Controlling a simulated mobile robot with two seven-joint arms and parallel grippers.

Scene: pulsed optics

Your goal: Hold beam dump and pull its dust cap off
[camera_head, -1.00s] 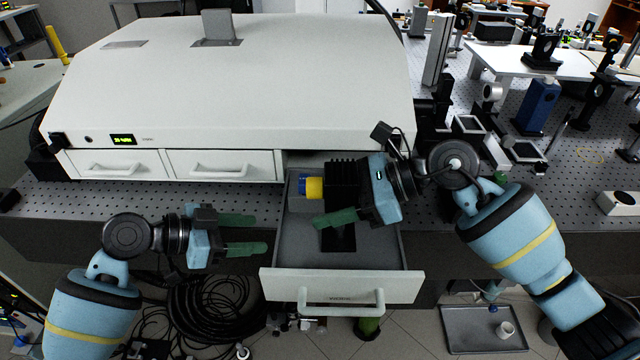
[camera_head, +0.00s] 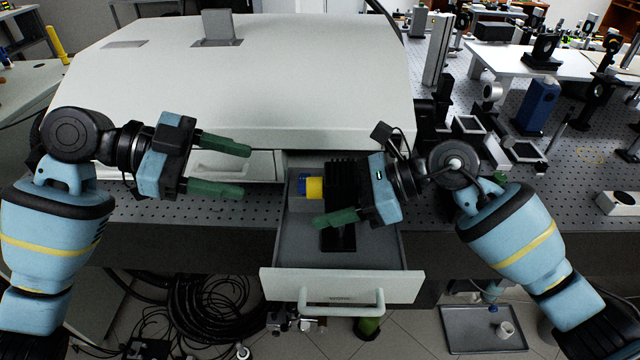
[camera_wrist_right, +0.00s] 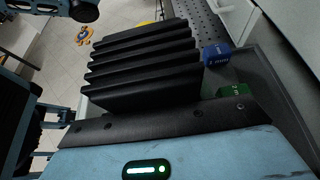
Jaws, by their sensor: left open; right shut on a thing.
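The beam dump (camera_head: 340,184) is a black finned block above the open drawer. It also fills the middle of the right wrist view (camera_wrist_right: 145,65). My right gripper (camera_head: 338,200) is shut on it from the right; one green finger shows in front and the far finger is mostly hidden.
A large white housing (camera_head: 230,80) with closed drawers stands behind. Optics crowd the perforated table at right. A grey tray (camera_head: 470,343) lies on the floor.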

